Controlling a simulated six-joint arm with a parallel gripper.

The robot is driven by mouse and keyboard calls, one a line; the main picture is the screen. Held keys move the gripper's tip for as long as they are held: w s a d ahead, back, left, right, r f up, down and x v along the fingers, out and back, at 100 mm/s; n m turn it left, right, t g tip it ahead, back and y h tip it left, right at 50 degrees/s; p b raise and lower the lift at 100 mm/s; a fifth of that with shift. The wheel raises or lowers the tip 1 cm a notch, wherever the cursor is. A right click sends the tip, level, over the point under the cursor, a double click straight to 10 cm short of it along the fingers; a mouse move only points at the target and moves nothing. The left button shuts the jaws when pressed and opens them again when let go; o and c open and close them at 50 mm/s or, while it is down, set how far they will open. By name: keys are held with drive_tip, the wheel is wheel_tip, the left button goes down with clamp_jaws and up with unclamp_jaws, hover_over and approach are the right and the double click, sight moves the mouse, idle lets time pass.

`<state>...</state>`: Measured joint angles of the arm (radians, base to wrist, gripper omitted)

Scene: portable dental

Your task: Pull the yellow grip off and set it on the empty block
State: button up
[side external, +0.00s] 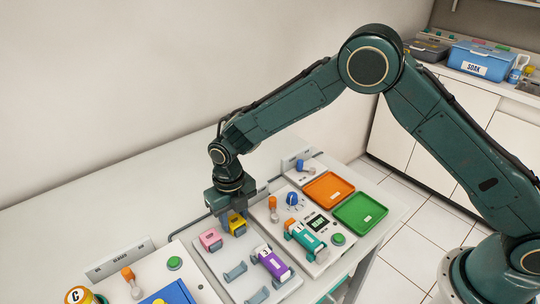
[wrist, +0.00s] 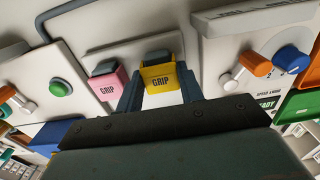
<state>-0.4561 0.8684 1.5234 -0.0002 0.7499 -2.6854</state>
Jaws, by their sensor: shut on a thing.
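The yellow grip (side external: 237,225), a block labelled GRIP, is at the back of a pale grey tray in the side view. It shows large in the wrist view (wrist: 158,78), with a dark grey piece behind its top edge. My gripper (side external: 232,213) is straight above it, pointing down. In the wrist view my gripper (wrist: 160,88) has one dark finger on each side of the yellow grip, shut on it. I cannot tell whether the grip is still seated. A grey empty holder (side external: 235,272) is on the same tray; I cannot tell whether it is the empty block.
A pink grip (side external: 210,239) sits close left of the yellow one. A purple-and-white handpiece (side external: 272,264) lies on the tray. A control unit with a teal handpiece (side external: 305,238) and orange (side external: 328,190) and green (side external: 360,213) trays is to the right.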

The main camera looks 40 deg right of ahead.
drive_tip(key=shift+f, duration=0.1)
idle(0.6)
drive_tip(key=o, duration=1.2)
wheel_tip(320, 180, up, 14)
